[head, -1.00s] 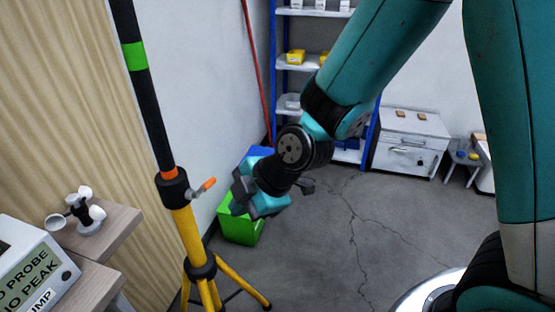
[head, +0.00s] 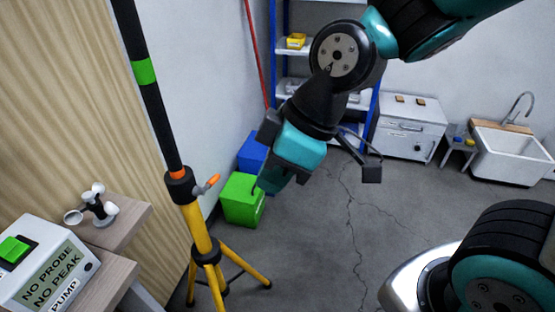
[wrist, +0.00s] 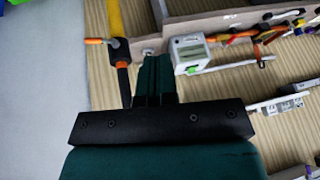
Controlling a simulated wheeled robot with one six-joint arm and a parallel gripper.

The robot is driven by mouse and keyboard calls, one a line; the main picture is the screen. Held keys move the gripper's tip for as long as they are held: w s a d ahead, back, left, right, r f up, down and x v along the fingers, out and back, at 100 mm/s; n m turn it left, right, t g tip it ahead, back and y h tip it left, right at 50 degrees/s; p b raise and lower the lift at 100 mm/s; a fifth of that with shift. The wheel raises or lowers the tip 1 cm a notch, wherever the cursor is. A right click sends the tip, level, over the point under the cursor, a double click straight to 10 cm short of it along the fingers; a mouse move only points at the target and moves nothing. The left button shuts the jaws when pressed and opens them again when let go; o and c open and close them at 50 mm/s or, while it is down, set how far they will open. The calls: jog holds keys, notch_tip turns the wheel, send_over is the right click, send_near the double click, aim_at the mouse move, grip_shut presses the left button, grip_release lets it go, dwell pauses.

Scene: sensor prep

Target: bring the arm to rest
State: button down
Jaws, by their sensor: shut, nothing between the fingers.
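My arm hangs in the upper middle of the head view, bent at its black wrist joint. My gripper (head: 268,184) points down and to the left, in front of the green bin. In the wrist view its two dark green fingers (wrist: 153,78) lie side by side, shut, with nothing between them. It is clear of the yellow and black tripod pole (head: 187,190), which stands to its left.
A pump box (head: 45,265) and a cup anemometer (head: 95,207) sit on wooden surfaces at left. A green bin (head: 241,200) and a blue bin (head: 252,152) stand by the wall. A white cabinet (head: 408,130) and sink (head: 512,157) stand behind. The cracked middle floor is open.

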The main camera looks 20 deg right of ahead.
jog(key=shift+s+d+r+m, duration=0.15)
jog(key=shift+s+r+m, duration=0.15)
jog(key=shift+s+r, duration=0.15)
jog(key=shift+w, duration=0.1)
